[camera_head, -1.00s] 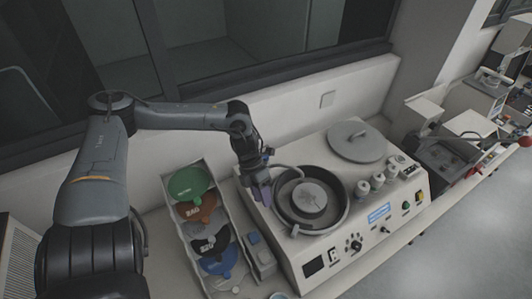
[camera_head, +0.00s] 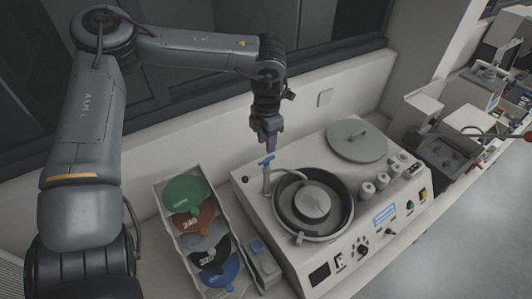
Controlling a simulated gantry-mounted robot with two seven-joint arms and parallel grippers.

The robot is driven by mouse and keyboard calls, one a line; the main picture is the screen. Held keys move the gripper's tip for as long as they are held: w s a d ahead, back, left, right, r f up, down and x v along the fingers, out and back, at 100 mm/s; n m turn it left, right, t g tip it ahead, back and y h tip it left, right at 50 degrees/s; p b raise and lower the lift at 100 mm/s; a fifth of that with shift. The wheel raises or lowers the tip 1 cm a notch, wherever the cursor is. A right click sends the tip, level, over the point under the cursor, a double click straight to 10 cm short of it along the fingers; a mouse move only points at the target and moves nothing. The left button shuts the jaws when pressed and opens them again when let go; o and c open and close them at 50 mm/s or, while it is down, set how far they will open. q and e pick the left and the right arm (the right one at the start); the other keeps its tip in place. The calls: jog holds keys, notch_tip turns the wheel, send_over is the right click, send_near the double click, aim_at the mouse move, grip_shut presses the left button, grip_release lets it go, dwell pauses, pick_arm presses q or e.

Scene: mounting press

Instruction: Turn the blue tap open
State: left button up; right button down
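The blue tap (camera_head: 266,161) is a small blue handle on top of a grey curved spout (camera_head: 268,180). The spout rises from the machine's left side and bends over the round bowl. My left gripper (camera_head: 269,143) points down just above and behind the tap handle, with a small visible gap to it. Its fingers look close together, but the picture is too small to tell whether they are open or shut. My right gripper is not in view.
The white machine (camera_head: 284,238) holds a dark round bowl (camera_head: 346,211) with a grey disc. A grey lid (camera_head: 357,140) and several small bottles stand right of it. A tray (camera_head: 163,213) of coloured discs is on the left. The wall is close behind.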

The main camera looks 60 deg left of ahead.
aim_at(267, 159)
pick_arm(q)
jog(key=shift+f+p, duration=0.6)
jog(key=shift+f, duration=2.7)
jog(key=shift+c, duration=0.3)
grip_shut()
